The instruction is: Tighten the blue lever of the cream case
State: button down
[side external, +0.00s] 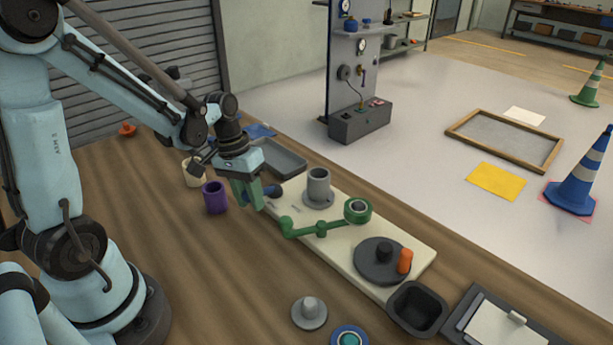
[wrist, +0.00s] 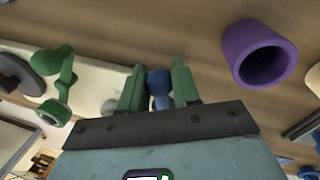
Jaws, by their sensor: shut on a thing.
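The cream case (side external: 335,248) is a long flat board lying on the wooden table, running from the upper left to the lower right in the side view. The blue lever (side external: 273,191) is at its far left end, partly hidden by my gripper (side external: 255,200). In the wrist view the lever's rounded blue end (wrist: 158,84) sits between the two green fingers of my gripper (wrist: 158,95). The fingers are shut on it. The lever's lower part and its pivot are hard to make out.
On the case are a grey cylinder (side external: 318,186), a green arm with a roller (side external: 320,229) and a dark disc with an orange knob (side external: 404,261). A purple cup (side external: 215,197) stands close left of my gripper. A grey tray (side external: 283,157) lies behind.

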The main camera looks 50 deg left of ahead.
jog(key=shift+a+m, duration=0.35)
jog(key=shift+m, duration=0.15)
jog(key=c, duration=0.8)
grip_release()
jog(key=shift+c, duration=0.2)
jog(key=shift+r, duration=0.1)
notch_tip(320, 180, up, 12)
jog(key=a, duration=0.2)
jog(key=shift+s+a, duration=0.15)
jog(key=shift+s, duration=0.15)
